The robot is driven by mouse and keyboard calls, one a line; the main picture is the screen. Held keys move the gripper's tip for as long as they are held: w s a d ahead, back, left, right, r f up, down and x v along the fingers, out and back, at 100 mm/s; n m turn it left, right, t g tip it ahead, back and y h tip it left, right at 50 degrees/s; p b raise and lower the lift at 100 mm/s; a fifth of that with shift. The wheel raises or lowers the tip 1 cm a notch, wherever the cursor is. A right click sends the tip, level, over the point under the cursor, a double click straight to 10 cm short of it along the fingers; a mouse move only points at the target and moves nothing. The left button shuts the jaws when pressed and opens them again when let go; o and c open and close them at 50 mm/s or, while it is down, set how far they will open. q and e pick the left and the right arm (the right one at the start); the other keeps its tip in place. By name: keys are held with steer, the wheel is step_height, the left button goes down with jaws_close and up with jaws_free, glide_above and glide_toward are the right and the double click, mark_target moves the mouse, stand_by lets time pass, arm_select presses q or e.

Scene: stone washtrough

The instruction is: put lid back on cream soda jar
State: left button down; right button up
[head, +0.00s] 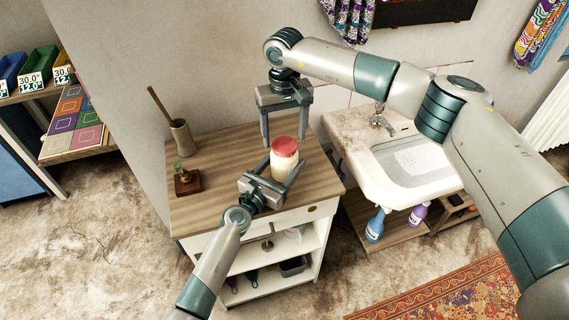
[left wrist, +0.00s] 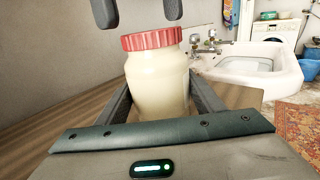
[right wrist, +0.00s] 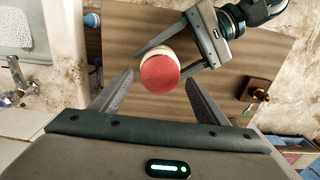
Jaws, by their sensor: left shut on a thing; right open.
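The cream soda jar (head: 284,165) is a cream-coloured jar standing upright on the wooden cabinet top. Its red lid (head: 285,146) sits on its mouth; whether it is screwed tight I cannot tell. The jar also shows in the left wrist view (left wrist: 157,88), and the lid from above in the right wrist view (right wrist: 159,73). My left gripper (head: 283,174) is shut on the jar's body, one finger on each side. My right gripper (head: 286,142) is above and behind the jar, pointing down, open and empty, its fingers apart from the lid.
A small brown box with a green knob (head: 187,180) and a cup holding a stick (head: 181,136) stand on the cabinet top (head: 230,150) to the left. A white sink (head: 380,185) with a tap adjoins on the right. The cabinet top's left middle is clear.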

steer(key=shift+f, duration=1.15)
steer(key=shift+c, duration=0.3)
steer(key=c, duration=1)
